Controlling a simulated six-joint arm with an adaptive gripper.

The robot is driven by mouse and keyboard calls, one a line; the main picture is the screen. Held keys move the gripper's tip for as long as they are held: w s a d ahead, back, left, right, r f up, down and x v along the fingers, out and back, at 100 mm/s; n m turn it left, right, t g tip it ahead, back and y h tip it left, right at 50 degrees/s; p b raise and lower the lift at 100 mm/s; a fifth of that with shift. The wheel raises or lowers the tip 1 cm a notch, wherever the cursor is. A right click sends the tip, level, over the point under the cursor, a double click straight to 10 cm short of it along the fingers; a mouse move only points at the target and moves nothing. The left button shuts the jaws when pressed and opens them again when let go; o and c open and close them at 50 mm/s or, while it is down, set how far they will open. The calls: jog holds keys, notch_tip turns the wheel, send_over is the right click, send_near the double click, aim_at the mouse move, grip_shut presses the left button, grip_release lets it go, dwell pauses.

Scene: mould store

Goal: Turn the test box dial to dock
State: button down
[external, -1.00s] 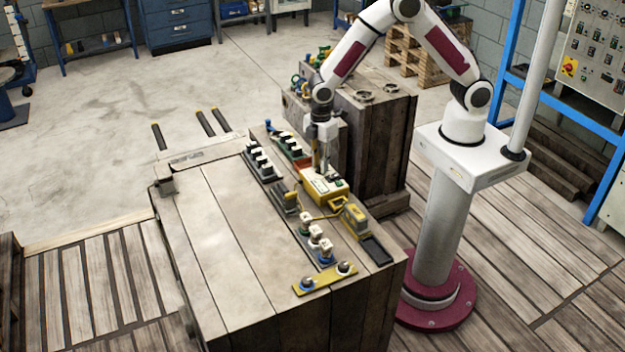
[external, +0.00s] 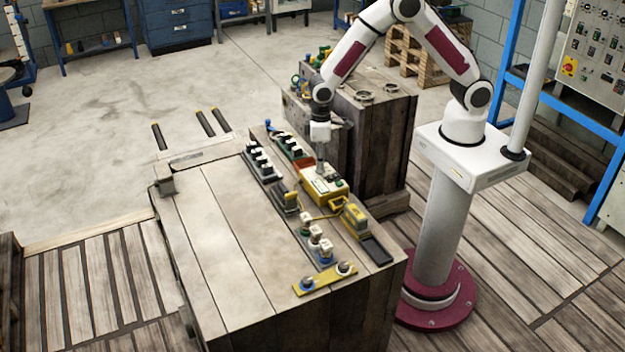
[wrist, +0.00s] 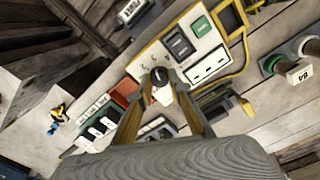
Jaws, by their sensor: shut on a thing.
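The yellow test box (external: 335,200) with a pale top panel stands near the right edge of the wooden bench, below my gripper (external: 321,172). In the wrist view the test box (wrist: 199,48) shows a green label, dark switches and white sockets. Its black dial (wrist: 160,76) sits at the panel's near end, with small marks around it. My gripper (wrist: 161,88) points down at the panel, its two fingers on either side of the dial and shut on it. The marks are too small to read, so I cannot tell which one the dial points to.
A yellow clip-like unit (external: 355,218) and a dark tray (external: 376,250) lie in front of the box. Connector rows (external: 262,162) stand behind and left. White-topped plugs (external: 315,236) and a yellow plate (external: 324,279) are nearer. The bench's left side is clear.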

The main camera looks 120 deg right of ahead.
jog(key=m, duration=1.2)
jog(key=shift+m, duration=1.6)
jog(key=c, duration=1.8)
grip_release()
jog(key=shift+c, duration=0.2)
jog(key=shift+r, duration=0.15)
